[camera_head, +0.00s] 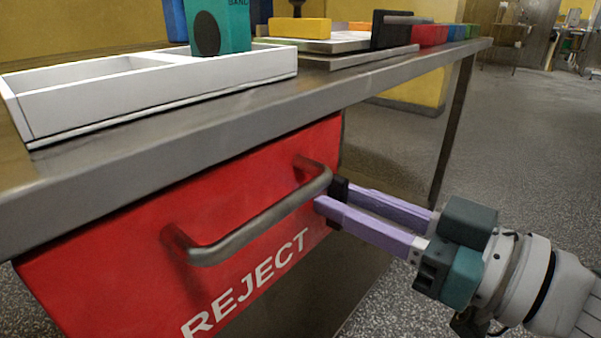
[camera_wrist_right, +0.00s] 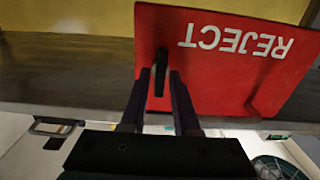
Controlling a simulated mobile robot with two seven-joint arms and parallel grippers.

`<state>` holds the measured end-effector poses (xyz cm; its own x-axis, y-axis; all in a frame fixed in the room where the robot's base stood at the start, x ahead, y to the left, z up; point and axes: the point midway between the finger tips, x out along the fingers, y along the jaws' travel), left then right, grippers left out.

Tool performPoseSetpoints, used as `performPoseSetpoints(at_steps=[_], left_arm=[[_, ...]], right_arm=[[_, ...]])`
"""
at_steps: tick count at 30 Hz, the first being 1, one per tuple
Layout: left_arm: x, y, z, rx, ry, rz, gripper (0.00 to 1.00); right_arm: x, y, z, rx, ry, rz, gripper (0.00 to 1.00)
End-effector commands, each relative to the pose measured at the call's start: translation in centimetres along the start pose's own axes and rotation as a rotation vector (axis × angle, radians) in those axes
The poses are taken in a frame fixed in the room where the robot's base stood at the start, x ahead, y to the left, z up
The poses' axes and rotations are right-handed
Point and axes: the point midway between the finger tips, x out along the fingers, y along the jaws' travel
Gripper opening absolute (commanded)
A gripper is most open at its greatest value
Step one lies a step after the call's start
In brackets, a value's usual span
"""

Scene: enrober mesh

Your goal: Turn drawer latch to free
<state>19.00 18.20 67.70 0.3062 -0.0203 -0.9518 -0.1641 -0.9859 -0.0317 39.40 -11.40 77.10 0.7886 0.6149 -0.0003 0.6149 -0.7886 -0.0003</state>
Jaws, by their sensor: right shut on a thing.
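The drawer has a red front (camera_head: 130,240) marked REJECT, under the metal table. A grey bar handle (camera_head: 265,222) crosses it. The small dark latch (camera_head: 339,187) sits by the right edge of the front, just past the handle's right end. My right gripper (camera_head: 334,197), with lilac fingers, comes in from the right and is shut on the latch. In the right wrist view, the latch (camera_wrist_right: 160,68) stands between the dark fingertips of the gripper (camera_wrist_right: 160,80), against the red front (camera_wrist_right: 215,75), whose lettering appears upside down. The drawer looks shut. My left gripper is out of view.
The metal tabletop edge (camera_head: 230,115) runs just above the drawer. A white divided tray (camera_head: 150,101) with a teal box (camera_head: 222,32) stands on it. A yellow block (camera_head: 300,28) and a dark box (camera_head: 391,30) are farther along. Open floor (camera_head: 545,130) lies to the right.

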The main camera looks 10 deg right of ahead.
Motion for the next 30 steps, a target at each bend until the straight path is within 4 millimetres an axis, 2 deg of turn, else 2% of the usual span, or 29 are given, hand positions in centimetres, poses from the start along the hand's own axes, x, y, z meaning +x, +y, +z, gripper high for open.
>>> performPoseSetpoints(at_steps=[14,20,30], left_arm=[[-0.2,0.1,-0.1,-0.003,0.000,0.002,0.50],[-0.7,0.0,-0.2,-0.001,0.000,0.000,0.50],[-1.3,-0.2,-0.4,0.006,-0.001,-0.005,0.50]], right_arm=[[0.0,-0.1,-0.1,-0.054,0.001,-0.001,0.00],[0.0,-0.1,-0.1,-0.175,0.001,0.000,0.00],[0.0,-0.3,-0.1,-0.487,0.001,0.000,0.00]])
